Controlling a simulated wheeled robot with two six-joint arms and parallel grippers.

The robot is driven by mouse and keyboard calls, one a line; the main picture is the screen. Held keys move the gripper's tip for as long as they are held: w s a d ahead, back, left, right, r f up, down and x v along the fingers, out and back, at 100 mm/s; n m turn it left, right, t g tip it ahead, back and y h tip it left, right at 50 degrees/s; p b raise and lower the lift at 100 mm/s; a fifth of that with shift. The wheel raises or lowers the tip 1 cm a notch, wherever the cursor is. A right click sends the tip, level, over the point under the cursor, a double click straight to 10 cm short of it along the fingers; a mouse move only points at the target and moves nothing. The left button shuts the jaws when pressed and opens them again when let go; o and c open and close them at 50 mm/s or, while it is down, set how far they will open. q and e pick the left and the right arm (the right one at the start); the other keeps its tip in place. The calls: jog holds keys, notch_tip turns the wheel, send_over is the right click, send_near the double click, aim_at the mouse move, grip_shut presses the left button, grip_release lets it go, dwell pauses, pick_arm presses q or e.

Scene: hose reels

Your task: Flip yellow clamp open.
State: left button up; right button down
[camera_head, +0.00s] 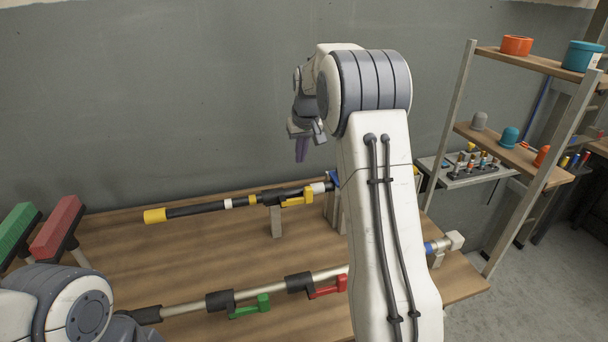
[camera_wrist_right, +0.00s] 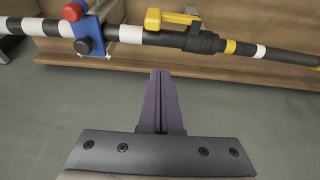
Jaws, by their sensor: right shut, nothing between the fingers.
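The yellow clamp (camera_head: 297,199) sits on the black rear pole (camera_head: 195,210) above the wooden table. It also shows at the top of the right wrist view (camera_wrist_right: 170,18), where its lever lies along the pole beside a black collar. My right gripper (camera_head: 301,150) is raised behind and above the pole, near the wall. Its purple fingers (camera_wrist_right: 160,100) are pressed together with nothing between them and stand apart from the clamp. My left arm shows at the lower left, but its gripper is not visible.
A front pole (camera_head: 185,309) carries a green clamp (camera_head: 250,306) and a red clamp (camera_head: 328,287). A blue bracket with a red knob (camera_wrist_right: 73,12) holds the rear pole. Green (camera_head: 17,228) and red (camera_head: 57,227) blocks stand at the left. A shelf rack (camera_head: 452,110) stands at the right.

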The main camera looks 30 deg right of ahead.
aim_at(297, 197)
jog(key=shift+w+d, duration=0.15)
jog(key=shift+d, duration=0.8)
jog(key=p+x, duration=0.3)
jog(key=x, duration=0.6)
jog(key=shift+w+f, duration=0.1)
jog(key=shift+f, duration=0.25)
jog(key=s, duration=0.1)
jog(key=s+p, duration=0.1)
jog(key=shift+s+a+r, duration=0.1)
jog(key=shift+s+a, duration=0.25)
jog(key=shift+s, duration=0.05)
jog(key=shift+s+a+f, duration=0.1)
jog(key=shift+s+f, duration=0.1)
jog(key=shift+s, duration=0.3)
